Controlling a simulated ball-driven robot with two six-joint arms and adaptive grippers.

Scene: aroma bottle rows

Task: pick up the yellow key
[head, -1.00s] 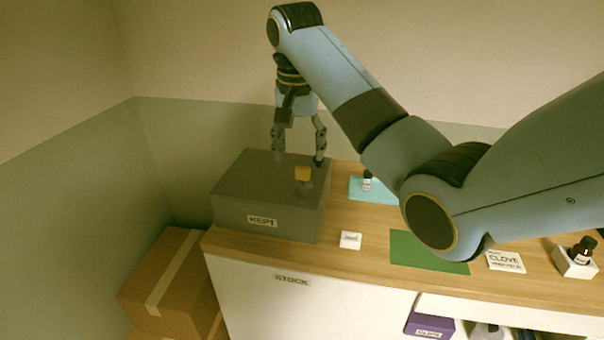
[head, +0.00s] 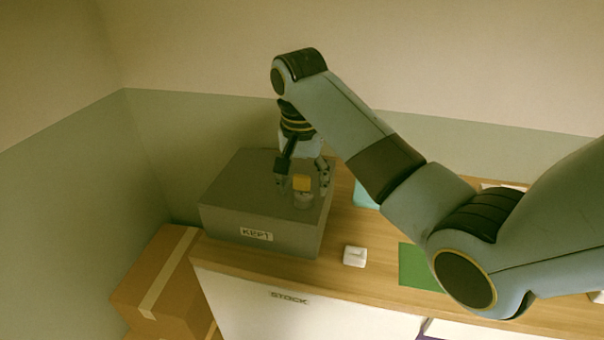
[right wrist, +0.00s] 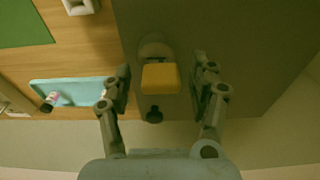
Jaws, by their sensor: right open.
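The yellow key (head: 302,183) is a small yellow block on a short pale round mount, on top of the grey box labelled KEPT (head: 225,214). It also shows in the right wrist view (right wrist: 160,78), between the two fingers. My right gripper (head: 303,190) is open, with its fingers pointing down on either side of the key. In the right wrist view my right gripper (right wrist: 163,85) shows a gap between each finger and the key. My left gripper is not in view.
The wooden counter (head: 343,222) holds a small white holder (head: 355,256), a green mat (head: 420,268) and a teal tray (head: 366,195). In the right wrist view a small bottle (right wrist: 49,102) lies across the tray's edge. Cardboard boxes (head: 163,283) stand left of the counter.

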